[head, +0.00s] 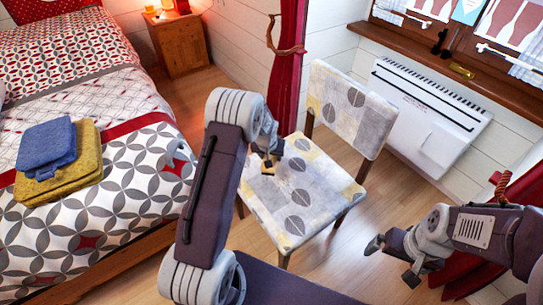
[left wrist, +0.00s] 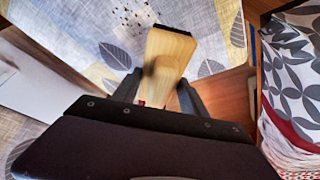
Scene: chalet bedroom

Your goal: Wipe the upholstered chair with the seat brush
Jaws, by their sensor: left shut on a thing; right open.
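The upholstered chair (head: 301,212) has a pale patterned seat with grey leaves and yellow patches. Its backrest (head: 350,105) stands at the rear right. My left gripper (head: 268,159) is over the seat's rear left part and shut on the seat brush (head: 268,170). In the left wrist view the brush's pale wooden body (left wrist: 170,58) points away between the gripper's fingers (left wrist: 158,95). Small dark specks (left wrist: 134,18) lie on the fabric beside the brush. My right gripper (head: 393,260) is open and empty, right of the chair.
A bed (head: 130,165) with blue (head: 47,147) and yellow (head: 75,175) folded towels stands on the left. A white heater (head: 425,115) hangs behind the chair's right side. A red curtain (head: 287,75) hangs behind the chair, and a nightstand (head: 180,42) is farther back. Bare floor lies between bed and chair.

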